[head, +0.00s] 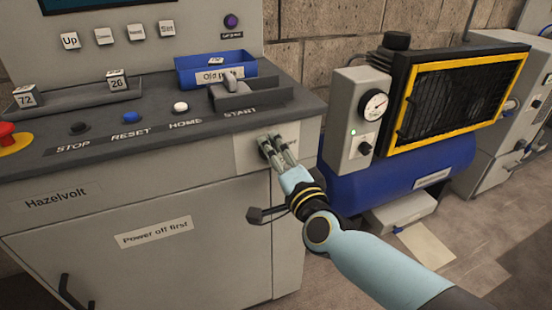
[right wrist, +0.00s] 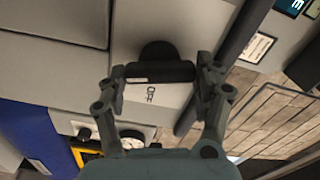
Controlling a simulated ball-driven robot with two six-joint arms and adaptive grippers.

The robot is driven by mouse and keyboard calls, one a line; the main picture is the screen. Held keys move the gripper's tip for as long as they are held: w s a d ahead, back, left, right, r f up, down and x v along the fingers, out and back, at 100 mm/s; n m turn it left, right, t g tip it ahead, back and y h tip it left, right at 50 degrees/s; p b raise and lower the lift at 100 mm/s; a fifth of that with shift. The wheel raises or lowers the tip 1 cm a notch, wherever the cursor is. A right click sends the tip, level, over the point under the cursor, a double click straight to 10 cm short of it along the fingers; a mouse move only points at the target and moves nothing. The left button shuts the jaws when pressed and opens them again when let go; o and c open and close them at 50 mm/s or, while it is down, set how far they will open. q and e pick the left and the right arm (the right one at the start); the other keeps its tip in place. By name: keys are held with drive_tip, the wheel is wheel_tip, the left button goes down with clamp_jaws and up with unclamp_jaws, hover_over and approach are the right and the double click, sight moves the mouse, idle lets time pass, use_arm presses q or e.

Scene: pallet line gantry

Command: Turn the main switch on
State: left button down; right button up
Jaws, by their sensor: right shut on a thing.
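The main switch (right wrist: 160,62) is a black rotary knob with a bar handle on a light grey plate. In the right wrist view the bar lies across the picture between my fingertips, with a small white mark near its left end. The word OFF (right wrist: 150,93) is printed sideways on the plate just below the bar. In the head view the plate (head: 245,152) is at the right end of the grey cabinet's front. My right gripper (head: 271,149) is shut on the switch handle and mostly hides it there. My left gripper is not in view.
A red emergency button (head: 8,132) sits far left. A blue compressor (head: 400,180) stands close on the right.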

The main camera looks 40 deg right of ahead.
drive_tip(key=shift+f+m+b, duration=0.1)
drive_tip(key=shift+m+b, duration=0.3)
drive_tip(key=shift+m, duration=1.3)
drive_tip(key=o, duration=1.2)
drive_tip(key=v, duration=1.2)
drive_tip(key=shift+s, duration=0.1)
